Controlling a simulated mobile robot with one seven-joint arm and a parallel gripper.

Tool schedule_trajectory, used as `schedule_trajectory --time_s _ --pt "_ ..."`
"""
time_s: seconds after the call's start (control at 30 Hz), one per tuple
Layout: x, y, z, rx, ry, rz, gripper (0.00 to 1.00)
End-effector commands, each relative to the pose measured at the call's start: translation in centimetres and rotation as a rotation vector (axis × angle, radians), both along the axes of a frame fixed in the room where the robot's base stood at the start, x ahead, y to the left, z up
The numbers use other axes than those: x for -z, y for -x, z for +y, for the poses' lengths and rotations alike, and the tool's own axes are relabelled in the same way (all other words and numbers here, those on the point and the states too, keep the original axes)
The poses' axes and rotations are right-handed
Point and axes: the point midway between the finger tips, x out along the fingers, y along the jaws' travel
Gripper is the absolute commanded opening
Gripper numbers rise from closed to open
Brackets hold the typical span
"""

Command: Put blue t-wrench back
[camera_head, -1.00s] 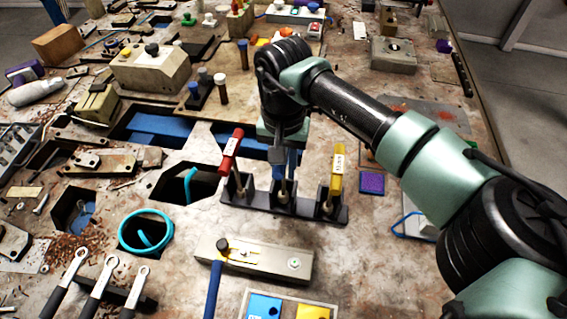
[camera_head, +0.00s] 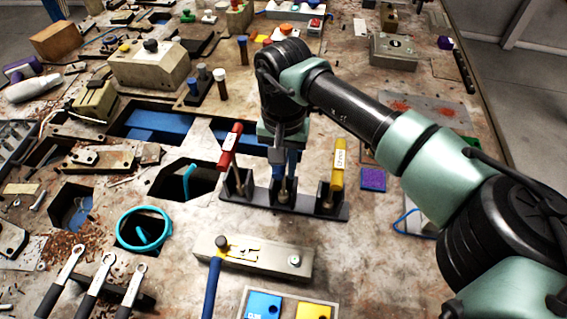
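A black wrench rack (camera_head: 310,210) stands on the table in the middle of the head view. A red t-wrench (camera_head: 230,150) is in its left slot and a yellow t-wrench (camera_head: 338,160) in its right slot. The blue t-wrench (camera_head: 292,162) is at the middle slot, its handle mostly hidden by my gripper. Its shaft appears upright between the rack's middle posts. My gripper (camera_head: 283,158) points down over the middle slot, with its grey finger beside the blue handle. Whether the fingers grip or are parted cannot be seen.
A beige block (camera_head: 290,262) with a blue-handled tool (camera_head: 212,285) lies in front of the rack. Table cutouts, one with a teal ring (camera_head: 120,235), are to the left. A purple pad (camera_head: 373,179) lies right of the rack. Several ring-ended wrenches lie front left.

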Motion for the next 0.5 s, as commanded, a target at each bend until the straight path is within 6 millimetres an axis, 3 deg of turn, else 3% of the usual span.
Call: schedule_trajectory --time_s 0.33,0.37,0.5 --pt "0.13 -0.03 -0.01 0.0 0.0 -0.001 0.0" --pt "0.13 -0.03 -0.01 0.0 0.0 -0.001 0.31" --pt "0.14 -0.02 0.0 0.0 0.0 -0.001 0.56"
